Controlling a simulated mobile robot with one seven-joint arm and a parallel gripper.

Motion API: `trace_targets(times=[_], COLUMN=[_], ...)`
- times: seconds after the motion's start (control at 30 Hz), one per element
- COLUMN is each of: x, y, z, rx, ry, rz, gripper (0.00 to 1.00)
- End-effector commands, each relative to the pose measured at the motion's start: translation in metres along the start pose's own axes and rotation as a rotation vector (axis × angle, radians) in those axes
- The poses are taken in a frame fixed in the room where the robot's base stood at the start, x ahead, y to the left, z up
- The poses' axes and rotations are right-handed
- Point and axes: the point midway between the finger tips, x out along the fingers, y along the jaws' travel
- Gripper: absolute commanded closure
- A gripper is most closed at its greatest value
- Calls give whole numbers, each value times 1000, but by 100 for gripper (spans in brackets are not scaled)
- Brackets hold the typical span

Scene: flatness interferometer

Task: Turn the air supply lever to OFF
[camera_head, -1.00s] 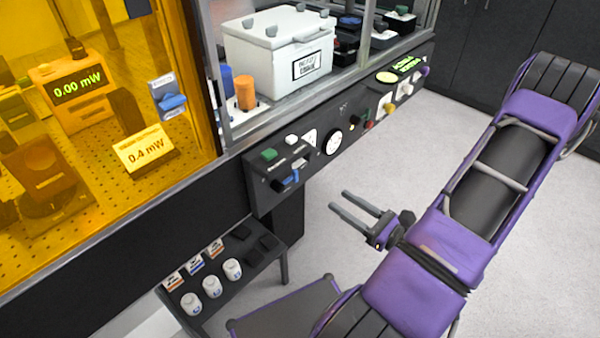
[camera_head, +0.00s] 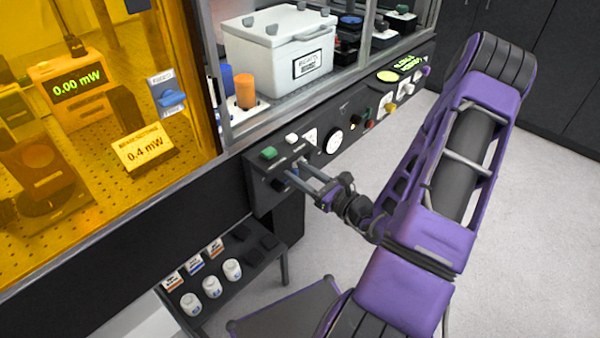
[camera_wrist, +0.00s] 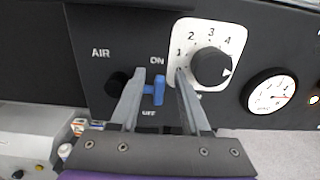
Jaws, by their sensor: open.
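The air supply lever (camera_wrist: 159,90) is blue and sits on the dark front panel, with ON printed above it and OFF below it in the wrist view. AIR is printed to its left. My gripper (camera_wrist: 160,76) is open, with one finger to the left of the lever and the other to its right. I cannot tell whether the fingers touch it. In the head view my gripper (camera_head: 296,172) reaches the panel's left end and its fingers largely hide the lever.
A black knob (camera_wrist: 210,67) on a white numbered plate is close right of the fingers, with a round gauge (camera_wrist: 270,91) beyond. A green button (camera_head: 269,153) is above left. A low stand (camera_head: 240,262) with white jars is below left. Open floor lies to the right.

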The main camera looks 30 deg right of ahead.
Motion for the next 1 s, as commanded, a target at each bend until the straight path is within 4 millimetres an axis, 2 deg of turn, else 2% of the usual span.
trace_targets(times=[0.1, 0.37, 0.77, 1.0], x=[0, 0, -1, -1], y=[0, 0, 0, -2], z=[0, 0, 0, -4], rx=[0, 0, 10, 96], ry=[0, 0, 0, 1], rz=[0, 0, 0, -1], gripper=[54, 100, 100, 100])
